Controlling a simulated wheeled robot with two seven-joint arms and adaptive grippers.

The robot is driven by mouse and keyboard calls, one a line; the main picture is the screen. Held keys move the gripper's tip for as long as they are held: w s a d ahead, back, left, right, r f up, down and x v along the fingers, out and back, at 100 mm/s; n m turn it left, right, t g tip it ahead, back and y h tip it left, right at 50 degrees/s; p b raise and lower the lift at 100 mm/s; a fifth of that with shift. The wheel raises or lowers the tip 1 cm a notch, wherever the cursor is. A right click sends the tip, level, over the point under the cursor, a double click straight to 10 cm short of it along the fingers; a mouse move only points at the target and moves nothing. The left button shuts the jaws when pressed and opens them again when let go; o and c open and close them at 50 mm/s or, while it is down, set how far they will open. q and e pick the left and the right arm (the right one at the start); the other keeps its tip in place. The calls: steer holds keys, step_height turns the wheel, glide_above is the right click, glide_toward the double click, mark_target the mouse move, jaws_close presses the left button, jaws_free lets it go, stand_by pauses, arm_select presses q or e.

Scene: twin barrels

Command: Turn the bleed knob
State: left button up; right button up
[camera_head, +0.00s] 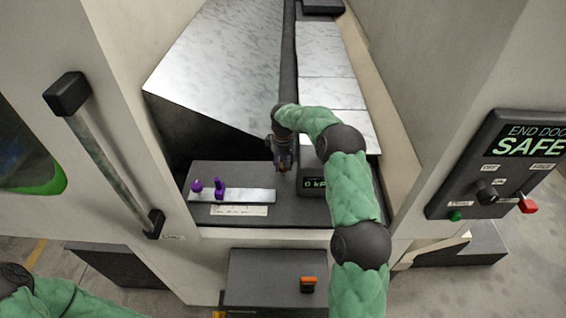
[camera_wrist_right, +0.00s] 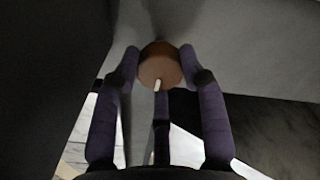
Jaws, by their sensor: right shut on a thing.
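The bleed knob, a round orange-brown knob with a pale pointer mark, shows in the right wrist view (camera_wrist_right: 160,66). My right gripper (camera_wrist_right: 160,75) has its purple fingers on both sides of the knob and is shut on it. In the head view my right gripper (camera_head: 284,165) points down beside the small display box, and the knob there is mostly hidden by it. My left gripper is not in view; only part of my left arm shows at the bottom left.
A box with a green kPa readout (camera_head: 315,184) stands right of the gripper. Two purple knobs (camera_head: 207,187) sit on a metal strip to the left. A SAFE panel (camera_head: 500,165) with switches is at the right. An orange switch (camera_head: 308,284) is on the lower box.

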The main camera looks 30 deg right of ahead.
steer(key=shift+n, duration=0.5)
steer(key=o, duration=1.1)
steer(key=shift+o, duration=0.2)
step_height(320, 180, up, 12)
